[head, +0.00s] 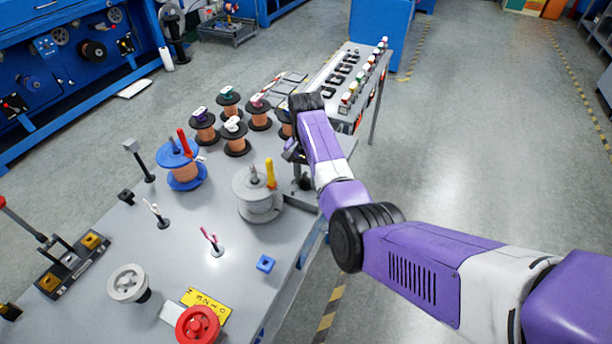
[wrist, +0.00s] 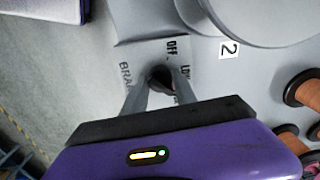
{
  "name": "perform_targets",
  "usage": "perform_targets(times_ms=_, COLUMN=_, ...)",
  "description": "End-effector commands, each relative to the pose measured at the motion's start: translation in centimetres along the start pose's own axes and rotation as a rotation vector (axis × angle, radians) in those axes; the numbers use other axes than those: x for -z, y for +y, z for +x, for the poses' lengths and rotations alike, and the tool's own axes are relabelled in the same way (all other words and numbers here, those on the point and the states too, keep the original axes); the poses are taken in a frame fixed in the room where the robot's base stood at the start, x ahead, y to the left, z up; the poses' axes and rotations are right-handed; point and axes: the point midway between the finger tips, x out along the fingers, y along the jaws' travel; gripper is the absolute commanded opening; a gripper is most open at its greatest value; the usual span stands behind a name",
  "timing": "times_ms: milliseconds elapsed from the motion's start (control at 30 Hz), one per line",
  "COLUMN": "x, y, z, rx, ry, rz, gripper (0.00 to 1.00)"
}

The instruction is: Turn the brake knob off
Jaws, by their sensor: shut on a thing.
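The brake knob (wrist: 160,79) is small and dark, on a grey panel (wrist: 127,32) in the wrist view. The panel is printed with "OFF", "LOW" and part of "BRAKE". My gripper (wrist: 162,85) is shut on the knob, with one finger on each side of it. The fingers cover part of the knob and some of the lettering, so I cannot tell which mark it points to.
A grey spool (head: 247,193) with a yellow lever stands close to the knob's panel. Copper spools (head: 237,145) stand at the back of the table. A blue spool (head: 185,175) is further left. A red handwheel (head: 198,323) sits in front. Floor right of the table is clear.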

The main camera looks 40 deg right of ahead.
Motion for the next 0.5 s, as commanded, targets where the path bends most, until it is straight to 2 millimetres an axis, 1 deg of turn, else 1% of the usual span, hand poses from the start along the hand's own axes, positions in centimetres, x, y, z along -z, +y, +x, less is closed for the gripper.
perform_targets(times_ms=33, x=0.05, y=0.07, z=-0.33, rx=-0.001, ry=0.001, rz=-0.041, gripper=0.00)
perform_targets(times_ms=500, x=0.15, y=0.06, z=-0.31, rx=-0.001, ry=0.003, rz=-0.486, gripper=0.00)
